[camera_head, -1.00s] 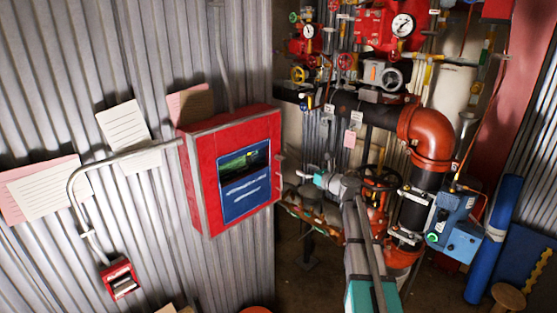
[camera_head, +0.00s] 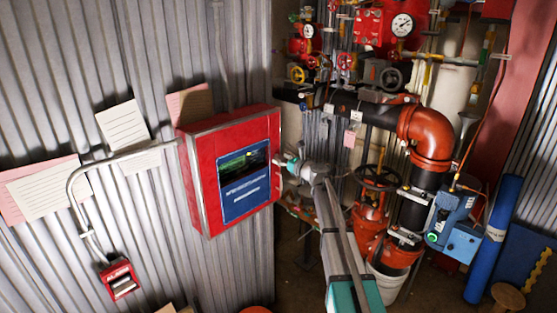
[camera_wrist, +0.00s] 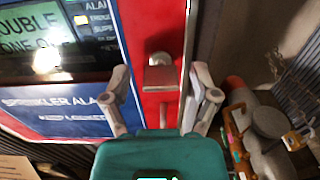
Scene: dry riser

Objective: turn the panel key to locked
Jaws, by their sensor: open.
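The red alarm panel (camera_head: 205,185) hangs on the corrugated wall in the head view, with a dark display and blue label on its front. The panel key (camera_wrist: 160,76) shows in the wrist view as a metal tab in a round lock on the panel's red face (camera_wrist: 152,20). My gripper (camera_wrist: 161,84) is open, with one finger on each side of the key. I see no clear contact with it. In the head view my gripper (camera_head: 287,160) is at the panel's right edge. The key cannot be made out clearly there.
Black and orange pipes (camera_head: 425,145), a dark handwheel (camera_head: 378,178) and red valves stand right of the panel. A small red call box (camera_head: 120,280) is on the wall at lower left. A blue roll (camera_head: 492,240) leans at the right.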

